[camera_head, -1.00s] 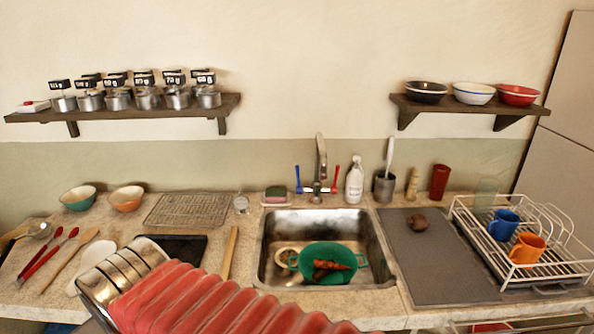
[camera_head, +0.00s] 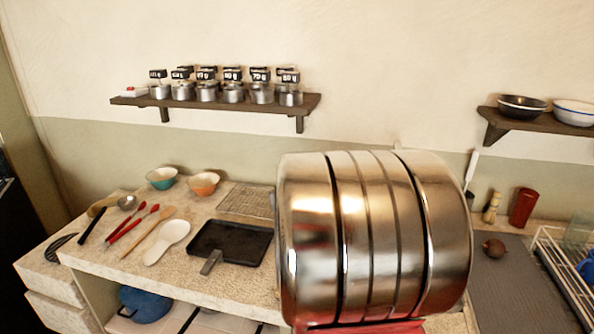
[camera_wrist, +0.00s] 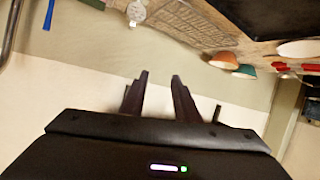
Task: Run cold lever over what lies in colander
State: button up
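My gripper (camera_wrist: 160,76) is open, with nothing between its two dark fingers, in the wrist view. A blue bar, apparently the cold lever (camera_wrist: 48,14), shows at the upper left of that view, apart from the fingers. A curved metal piece beside it, apparently the tap (camera_wrist: 10,30), is cut off by the left edge. In the head view, my metal arm section hides the sink, the tap and the colander with whatever lies in it. The wrist view does not show the colander either.
A black pan (camera_head: 230,243), a white spoon rest (camera_head: 168,240) and red-handled utensils (camera_head: 133,222) lie on the left counter. Teal (camera_head: 162,178) and orange (camera_head: 203,184) bowls stand behind them. A wire rack (camera_head: 247,200) lies beside. Jars (camera_head: 233,93) fill the left shelf.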

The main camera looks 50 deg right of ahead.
jog(key=s+d+f+m+h, duration=0.1)
jog(key=s+d+f, duration=0.1)
jog(key=s+d, duration=0.3)
jog(key=s+d+f+h, duration=0.2)
jog(key=s+d, duration=0.3)
jog(key=d, duration=0.6)
jog(key=s+d+f+m+h, duration=0.1)
jog(key=s+d+f+h, duration=0.1)
jog(key=s+d, duration=0.3)
jog(key=d+f, duration=0.1)
jog(key=d, duration=0.2)
jog(key=shift+s+d+f+m+t, duration=0.2)
jog(key=shift+s+d+m+t, duration=0.1)
jog(key=shift+s+t, duration=0.1)
jog(key=shift+w, duration=0.1)
jog(key=shift+x, duration=6.85)
jog(key=shift+r, duration=0.1)
jog(key=shift+c, duration=0.2)
grip_shut()
